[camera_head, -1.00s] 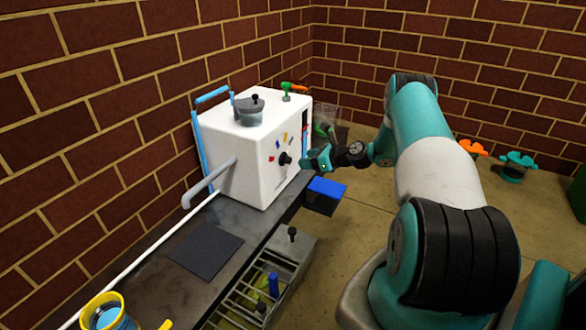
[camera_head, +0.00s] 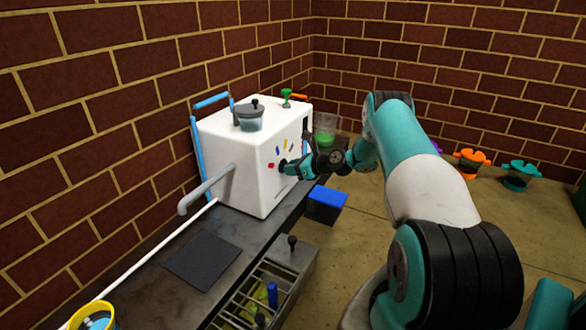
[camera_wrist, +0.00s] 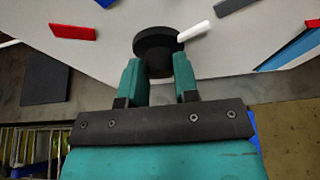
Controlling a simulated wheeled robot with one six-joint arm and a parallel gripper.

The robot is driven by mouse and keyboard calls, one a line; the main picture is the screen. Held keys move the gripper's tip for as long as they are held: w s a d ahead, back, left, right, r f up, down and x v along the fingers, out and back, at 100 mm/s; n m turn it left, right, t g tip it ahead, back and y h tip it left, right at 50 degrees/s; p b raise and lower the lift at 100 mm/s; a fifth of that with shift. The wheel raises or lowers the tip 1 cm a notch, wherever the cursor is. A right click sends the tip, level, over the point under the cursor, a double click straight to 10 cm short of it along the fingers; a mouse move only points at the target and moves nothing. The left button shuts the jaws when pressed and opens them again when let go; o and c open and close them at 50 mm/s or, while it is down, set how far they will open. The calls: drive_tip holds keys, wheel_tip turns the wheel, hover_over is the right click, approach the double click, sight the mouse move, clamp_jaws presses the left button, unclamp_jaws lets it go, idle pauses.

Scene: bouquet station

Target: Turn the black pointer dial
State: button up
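The black pointer dial (camera_wrist: 160,42) is on the white front of a box-shaped machine (camera_head: 240,175). In the wrist view its white pointer (camera_wrist: 195,32) points right and slightly up. My gripper (camera_wrist: 160,72) has its two teal fingers on either side of the dial's black knob, close against it, and appears shut on it. In the head view my gripper (camera_head: 290,169) is at the machine's front and hides most of the dial.
A lidded grey pot (camera_head: 249,118) and a green-and-orange item (camera_head: 288,97) are on top of the machine. A grey pipe (camera_head: 205,188) sticks out at its left. A blue-topped box (camera_head: 326,198) and a wire rack (camera_head: 255,300) are below. A dark mat (camera_head: 203,260) lies on the counter.

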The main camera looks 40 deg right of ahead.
drive_tip(key=shift+r+p, duration=0.1)
drive_tip(key=shift+p, duration=0.25)
drive_tip(key=shift+s+a+f+n+t+h+p, duration=0.15)
drive_tip(key=shift+n+t+h+p, duration=0.7)
drive_tip(key=shift+n, duration=1.1)
drive_tip(key=shift+w+a+f+n+t+h+p, duration=0.1)
drive_tip(key=shift+n+t+h+p, duration=0.65)
drive_tip(key=shift+n, duration=1.15)
drive_tip(key=shift+s+a+f+n+t+h+p, duration=0.15)
drive_tip(key=shift+n+t+h+p, duration=0.4)
drive_tip(key=shift+n+h, duration=1)
drive_tip(key=shift+w+d+n+y, duration=0.1)
drive_tip(key=shift+n+y, duration=0.35)
drive_tip(key=shift+n, duration=0.05)
drive_tip(key=o, duration=0.9)
